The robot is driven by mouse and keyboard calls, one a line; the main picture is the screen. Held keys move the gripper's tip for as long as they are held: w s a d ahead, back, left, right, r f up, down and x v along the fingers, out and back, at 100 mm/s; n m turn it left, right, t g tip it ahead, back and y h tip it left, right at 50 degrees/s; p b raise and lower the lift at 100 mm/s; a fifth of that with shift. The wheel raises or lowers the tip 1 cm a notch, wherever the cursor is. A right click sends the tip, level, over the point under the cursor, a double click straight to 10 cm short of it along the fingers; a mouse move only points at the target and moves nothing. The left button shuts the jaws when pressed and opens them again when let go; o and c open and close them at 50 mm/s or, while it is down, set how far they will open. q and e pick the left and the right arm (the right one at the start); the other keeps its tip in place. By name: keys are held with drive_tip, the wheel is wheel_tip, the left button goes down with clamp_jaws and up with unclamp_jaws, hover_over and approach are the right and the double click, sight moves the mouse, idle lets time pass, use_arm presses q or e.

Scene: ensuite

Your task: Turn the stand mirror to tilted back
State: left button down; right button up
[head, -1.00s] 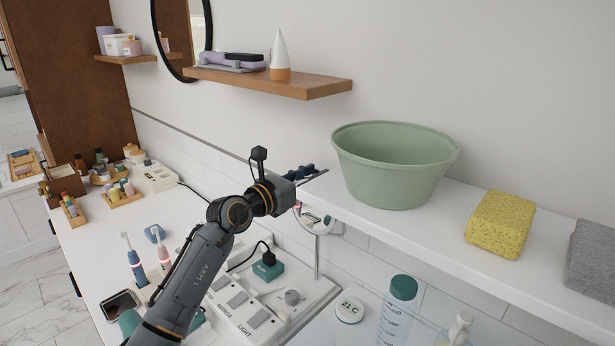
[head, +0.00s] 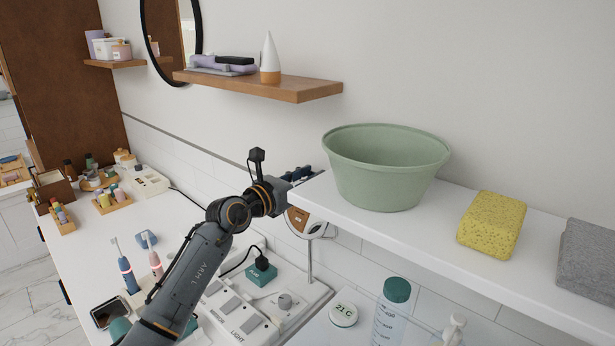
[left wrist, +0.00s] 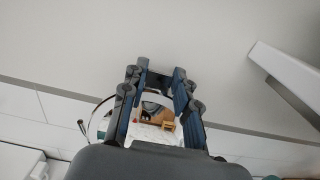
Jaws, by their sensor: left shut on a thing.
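The stand mirror (head: 299,222) is a small round mirror on a thin upright post. It stands on the white counter base, under the shelf edge. Its upper part is hidden behind my left gripper (head: 300,174) in the head view. In the left wrist view the mirror (left wrist: 156,112) shows between the two dark fingers of the left gripper (left wrist: 158,82), its glass reflecting brown and white shapes. The left gripper is shut on the mirror's rim, though the exact contact is hard to see. My right gripper is in neither view.
The white shelf (head: 420,232) is close to the left gripper's right and carries a green basin (head: 385,165) and a yellow sponge (head: 492,224). A wooden shelf (head: 300,88) hangs above.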

use_arm(q)
drive_tip(key=shift+r, duration=0.7)
drive_tip(key=c, duration=1)
unclamp_jaws()
drive_tip(key=shift+w+d+f, duration=0.1)
drive_tip(key=shift+f, duration=0.3)
drive_tip(key=v, duration=1.2)
